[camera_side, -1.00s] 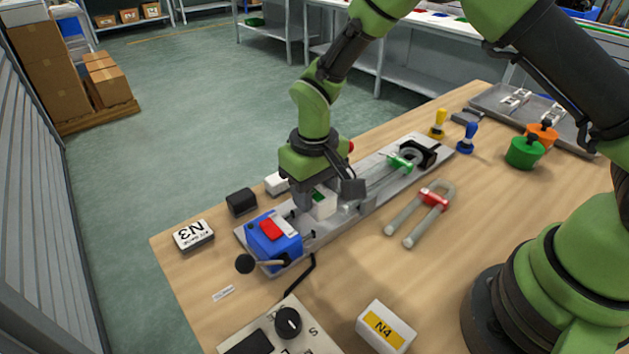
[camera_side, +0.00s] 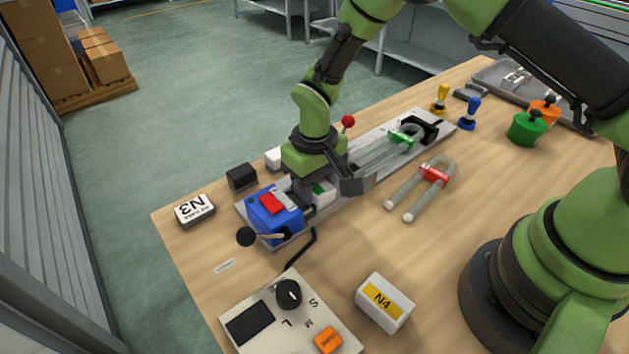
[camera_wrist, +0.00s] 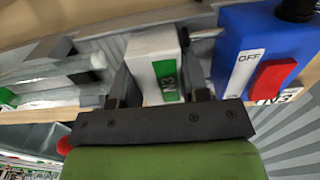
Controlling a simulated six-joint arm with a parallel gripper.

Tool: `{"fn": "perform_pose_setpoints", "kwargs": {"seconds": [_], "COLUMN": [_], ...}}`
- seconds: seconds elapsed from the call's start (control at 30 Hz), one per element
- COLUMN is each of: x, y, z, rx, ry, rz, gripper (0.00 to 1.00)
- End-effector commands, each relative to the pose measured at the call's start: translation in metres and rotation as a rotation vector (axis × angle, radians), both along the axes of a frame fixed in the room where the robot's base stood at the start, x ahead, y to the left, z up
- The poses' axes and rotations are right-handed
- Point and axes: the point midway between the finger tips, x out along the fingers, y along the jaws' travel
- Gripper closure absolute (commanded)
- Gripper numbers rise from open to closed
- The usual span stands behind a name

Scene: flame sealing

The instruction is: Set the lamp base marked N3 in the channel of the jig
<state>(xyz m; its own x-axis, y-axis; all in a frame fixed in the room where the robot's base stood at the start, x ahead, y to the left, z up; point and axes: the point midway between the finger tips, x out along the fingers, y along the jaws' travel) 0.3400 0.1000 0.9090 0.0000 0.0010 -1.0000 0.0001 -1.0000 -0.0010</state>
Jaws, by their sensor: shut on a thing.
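The lamp base is a white block with a green label reading N3 (camera_wrist: 168,62), seen in the wrist view. My gripper (camera_wrist: 160,92) is shut on it, one dark finger at each side. In the side view the white and green block (camera_side: 324,193) shows partly behind my gripper, between the blue box and the glass tubes. The jig (camera_side: 363,178) is a long grey plate running diagonally over the table. The block is low over the jig's near part. I cannot tell whether it touches the channel floor.
A blue box (camera_side: 274,214) with a red switch and black-ball lever stands at the jig's near end. Glass tubes with a green band (camera_side: 402,139) lie along the jig.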

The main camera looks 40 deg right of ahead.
Motion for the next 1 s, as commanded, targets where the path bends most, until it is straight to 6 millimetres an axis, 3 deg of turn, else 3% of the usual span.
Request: {"fn": "perform_pose_setpoints", "kwargs": {"seconds": [0.17,0.2,0.3,0.67,1.0], "x": [0.0,0.0,0.0,0.001,0.001], "y": [0.0,0.0,0.0,0.0,0.0], "z": [0.0,0.0,0.0,0.007,0.071], "rx": [0.0,0.0,0.0,0.0,0.001], "ry": [0.0,0.0,0.0,-0.002,-0.005], "rz": [0.0,0.0,0.0,0.001,0.001], "gripper": [0.82,0.49,0.28,0.28,0.28]}}
